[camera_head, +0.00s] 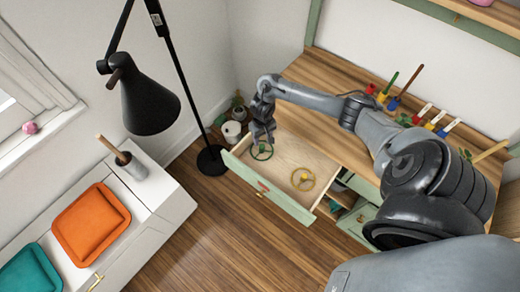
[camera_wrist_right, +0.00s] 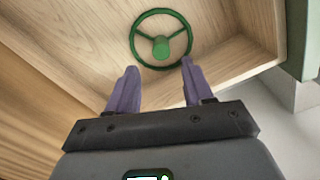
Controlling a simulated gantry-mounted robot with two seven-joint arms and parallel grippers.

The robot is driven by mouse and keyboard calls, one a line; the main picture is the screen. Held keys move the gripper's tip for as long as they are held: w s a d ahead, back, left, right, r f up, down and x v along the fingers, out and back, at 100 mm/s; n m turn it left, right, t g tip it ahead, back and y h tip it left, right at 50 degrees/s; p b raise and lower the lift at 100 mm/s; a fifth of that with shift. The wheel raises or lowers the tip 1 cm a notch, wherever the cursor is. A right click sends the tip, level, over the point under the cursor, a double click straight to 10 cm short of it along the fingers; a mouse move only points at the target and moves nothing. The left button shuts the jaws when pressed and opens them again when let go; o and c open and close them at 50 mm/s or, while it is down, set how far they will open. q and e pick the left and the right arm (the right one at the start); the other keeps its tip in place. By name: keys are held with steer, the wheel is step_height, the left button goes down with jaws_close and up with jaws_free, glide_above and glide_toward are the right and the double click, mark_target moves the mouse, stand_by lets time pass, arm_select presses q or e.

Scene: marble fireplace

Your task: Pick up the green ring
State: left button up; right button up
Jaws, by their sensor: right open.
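The green ring (camera_head: 262,151) lies in the open drawer (camera_head: 325,169), near its left end. In the right wrist view the green ring (camera_wrist_right: 161,14) shows as a wheel with spokes and a green centre post, on the light wood drawer bottom. My right gripper (camera_head: 262,140) reaches over the drawer close to the ring. In the right wrist view its two purple-grey fingers (camera_wrist_right: 158,78) are apart with nothing between them, and the ring lies just beyond their tips. My left gripper is not in view.
A yellow ring (camera_head: 303,179) lies in the same drawer. The desk top (camera_head: 310,70) holds coloured pots and brushes at the back. A black floor lamp (camera_head: 150,105) stands left of the drawer. A white bench (camera_head: 165,195) with an orange tray (camera_head: 92,221) is at the left.

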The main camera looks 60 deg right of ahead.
mark_target(262, 147)
step_height(262, 147, down, 2)
steer(key=shift+f+b, duration=0.2)
steer(key=shift+b, duration=0.15)
steer(key=shift+a+f+b, duration=0.1)
steer(key=shift+f+b, duration=0.25)
steer(key=shift+f, duration=0.35)
steer(key=shift+s+f+b, duration=0.1)
steer(key=shift+f+b, duration=1)
steer(key=shift+f, duration=0.9)
steer(key=c, duration=0.9)
jaws_close()
steer(key=shift+r, duration=0.1)
